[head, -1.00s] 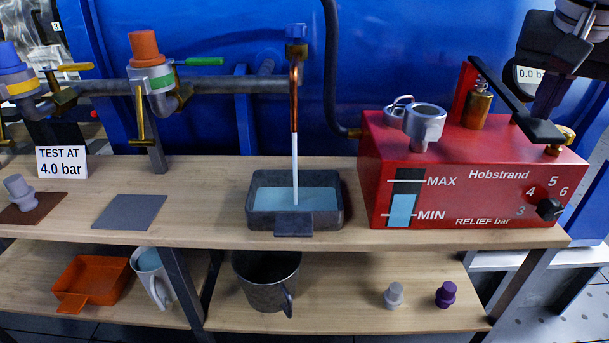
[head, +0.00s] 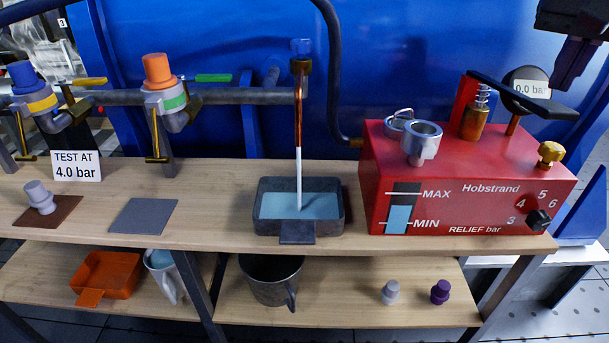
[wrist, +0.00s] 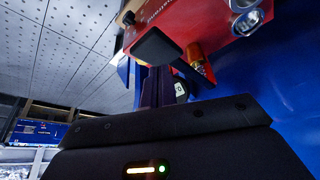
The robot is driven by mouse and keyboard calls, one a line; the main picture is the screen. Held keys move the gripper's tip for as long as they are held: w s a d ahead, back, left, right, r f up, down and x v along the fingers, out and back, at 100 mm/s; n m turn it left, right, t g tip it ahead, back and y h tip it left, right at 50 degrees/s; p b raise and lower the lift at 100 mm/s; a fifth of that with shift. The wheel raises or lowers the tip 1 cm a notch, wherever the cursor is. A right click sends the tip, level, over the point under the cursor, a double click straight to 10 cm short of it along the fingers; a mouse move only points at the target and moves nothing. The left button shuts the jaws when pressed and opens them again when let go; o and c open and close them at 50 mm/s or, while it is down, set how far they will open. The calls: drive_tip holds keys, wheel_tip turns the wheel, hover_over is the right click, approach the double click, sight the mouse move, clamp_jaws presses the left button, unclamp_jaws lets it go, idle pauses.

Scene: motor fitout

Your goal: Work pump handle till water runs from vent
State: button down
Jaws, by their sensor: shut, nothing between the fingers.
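The pump is a red box (head: 465,190) marked Hobstrand on the bench at the right. Its black pump handle (head: 500,92) slopes down to the right to a flat pad, which also shows in the wrist view (wrist: 156,46). A pale stream (head: 299,180) runs from the copper vent pipe (head: 298,115) into a grey tray (head: 333,228) holding blue liquid. The gauge (head: 531,88) reads 0.0 bar.
An orange-capped valve (head: 158,70) and a blue-capped valve (head: 24,76) sit on the pipe at left. A sign (head: 76,166) reads TEST AT 4.0 bar. A relief knob (head: 538,220) is on the pump front. A lower shelf (head: 345,300) holds containers and plugs.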

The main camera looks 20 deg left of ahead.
idle(0.4)
drive_tip(key=shift+r, duration=2.5)
